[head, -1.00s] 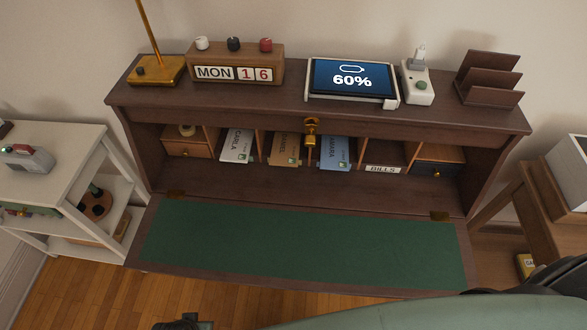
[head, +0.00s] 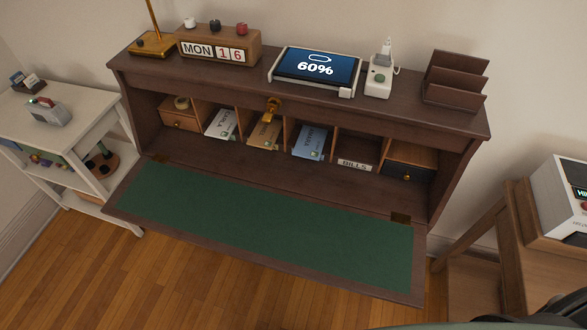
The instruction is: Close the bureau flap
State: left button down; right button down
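The dark wooden bureau (head: 340,107) stands against the wall. Its flap (head: 265,226) is folded down and lies open, with the green writing surface facing up. Brass hinges join the flap to the bureau at its left and right ends. A brass latch (head: 272,108) hangs at the middle of the upper front edge. Nothing lies on the flap. Neither gripper can be made out in the head view; only dark and pale green parts of my own body show at the bottom right edge.
Pigeonholes hold envelopes (head: 311,141) and small drawers (head: 409,162). On top stand a calendar (head: 219,47), a tablet (head: 318,66), a charger (head: 379,77) and a letter rack (head: 455,80). A white shelf (head: 70,135) is left, a wooden stand (head: 492,240) right. Floor before the flap is clear.

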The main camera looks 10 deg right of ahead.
aim_at(372, 254)
jog(key=k+l+u, duration=0.3)
jog(key=k+l, duration=0.45)
jog(key=l, duration=0.3)
jog(key=k+l+u, duration=0.3)
jog(key=k+l, duration=0.55)
